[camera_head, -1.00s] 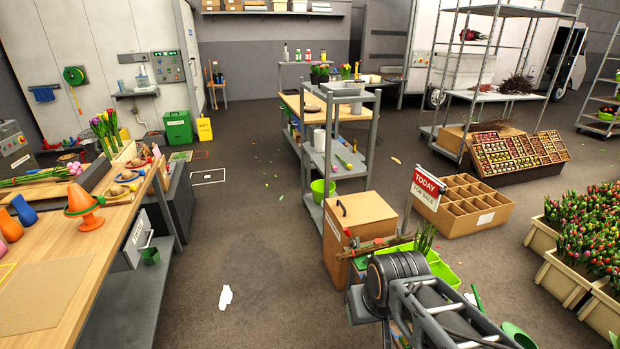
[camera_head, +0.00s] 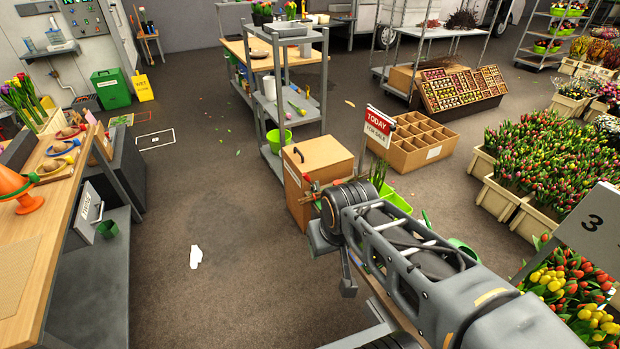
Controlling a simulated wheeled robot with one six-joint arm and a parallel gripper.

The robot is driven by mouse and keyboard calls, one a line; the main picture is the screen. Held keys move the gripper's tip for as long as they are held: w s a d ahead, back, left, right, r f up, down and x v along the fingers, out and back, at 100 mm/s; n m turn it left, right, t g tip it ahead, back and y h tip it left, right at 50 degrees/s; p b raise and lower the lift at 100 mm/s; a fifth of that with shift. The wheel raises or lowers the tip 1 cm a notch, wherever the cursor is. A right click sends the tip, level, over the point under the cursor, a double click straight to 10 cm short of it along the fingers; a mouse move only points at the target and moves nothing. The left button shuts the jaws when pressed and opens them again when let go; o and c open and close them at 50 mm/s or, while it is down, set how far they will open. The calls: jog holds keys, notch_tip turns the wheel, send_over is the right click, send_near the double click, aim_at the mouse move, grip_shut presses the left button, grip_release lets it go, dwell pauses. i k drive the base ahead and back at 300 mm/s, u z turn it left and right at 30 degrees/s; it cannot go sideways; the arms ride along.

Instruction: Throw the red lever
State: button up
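I cannot make out a red lever in this view. My arm reaches in from the lower right, with a thick dark joint at its far end near the wooden cabinet. My gripper does not show, so I cannot see its fingers or anything in them. A grey wall panel (camera_head: 84,16) with small green displays is at the top left, cut by the frame edge; no red lever can be told on it.
A workbench (camera_head: 62,215) runs along the left. A shelf unit (camera_head: 271,112) and a wooden cabinet (camera_head: 312,180) stand mid-view. Cream crates (camera_head: 494,195) of tulips fill the right. A white scrap (camera_head: 196,257) lies on otherwise open floor between bench and cabinet.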

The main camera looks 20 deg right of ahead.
aim_at(306, 177)
jog(key=u, duration=0.6)
jog(key=i, duration=0.65)
jog(key=u, duration=0.8)
jog(key=i, duration=0.8)
jog(key=z, duration=0.75)
jog(key=i, duration=0.8)
jog(key=z, duration=0.8)
